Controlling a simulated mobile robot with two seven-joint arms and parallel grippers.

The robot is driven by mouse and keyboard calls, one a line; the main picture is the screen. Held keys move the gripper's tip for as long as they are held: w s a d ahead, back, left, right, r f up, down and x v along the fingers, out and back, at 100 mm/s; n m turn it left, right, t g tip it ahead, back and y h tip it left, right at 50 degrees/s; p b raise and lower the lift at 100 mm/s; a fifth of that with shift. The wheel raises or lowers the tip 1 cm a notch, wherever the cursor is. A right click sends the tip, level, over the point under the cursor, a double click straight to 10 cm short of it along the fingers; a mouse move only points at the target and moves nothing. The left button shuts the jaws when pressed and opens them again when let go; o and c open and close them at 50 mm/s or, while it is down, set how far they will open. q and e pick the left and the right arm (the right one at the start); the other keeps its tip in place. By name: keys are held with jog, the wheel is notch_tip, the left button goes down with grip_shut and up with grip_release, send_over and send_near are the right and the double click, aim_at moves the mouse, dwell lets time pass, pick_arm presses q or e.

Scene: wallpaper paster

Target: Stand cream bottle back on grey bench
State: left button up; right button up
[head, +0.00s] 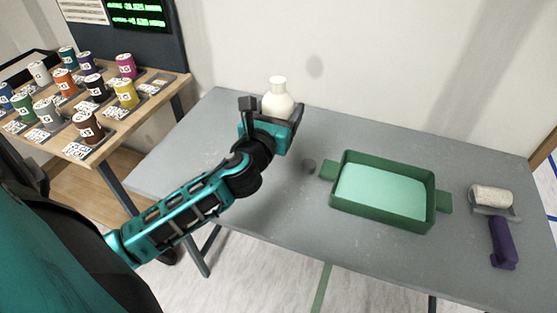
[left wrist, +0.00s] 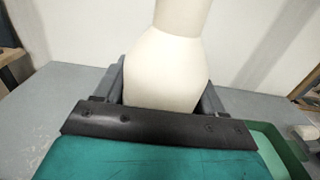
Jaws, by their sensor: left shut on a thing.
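The cream bottle (head: 277,101) is upright between the fingers of my left gripper (head: 273,113), near the back of the grey bench (head: 215,125). In the left wrist view the bottle (left wrist: 170,65) fills the space between the two dark fingers (left wrist: 165,85), and its top is cut off by the frame edge. My left gripper is shut on the bottle. The bottle's base is hidden behind the gripper, so I cannot tell whether it touches the bench. My right gripper is not in view.
A green tray (head: 338,208) holding pale green liquid sits on the bench to the right. A paint roller (head: 491,197) with a purple handle (head: 502,243) lies at the far right. A wooden table (head: 150,87) with several coloured cans stands at the left. The bench's left part is clear.

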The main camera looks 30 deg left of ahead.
pick_arm(q)
notch_tip(320, 180, down, 9)
jog(key=b, duration=0.3)
jog(key=shift+r, duration=0.2)
notch_tip(320, 180, down, 4)
jog(key=b, duration=0.3)
jog(key=shift+f, duration=0.25)
jog(key=o, duration=1.3)
